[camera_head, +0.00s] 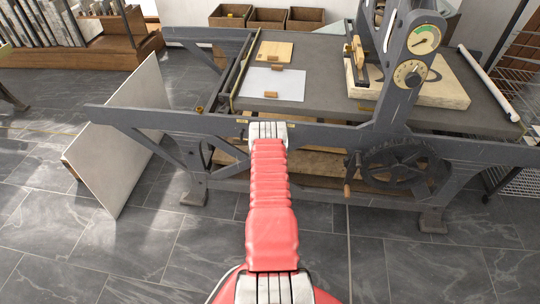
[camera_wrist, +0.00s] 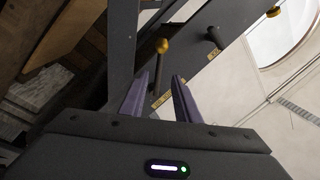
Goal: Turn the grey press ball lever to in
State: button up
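In the wrist view, a lever with a brass-coloured ball (camera_wrist: 162,46) stands out from the grey press frame. Its thin dark shaft runs down into the gap between the fingers of my gripper (camera_wrist: 160,78). The gripper is open, with one purple-grey finger on each side of the shaft. The ball sits beyond the fingertips; I cannot tell whether either finger touches the shaft. In the head view, the grey press (camera_head: 330,132) stands ahead, and my arm reaches its front rail. My fingers and this lever are hidden there behind my wrist.
A black knob (camera_wrist: 213,34) and another brass ball (camera_wrist: 273,12) lie to the right in the wrist view. Small yellow labels (camera_wrist: 165,75) mark the frame. In the head view, a spoked handwheel (camera_head: 405,165) is at right and a leaning pale board (camera_head: 115,140) at left.

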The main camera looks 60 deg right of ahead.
jog(key=shift+v, duration=2.1)
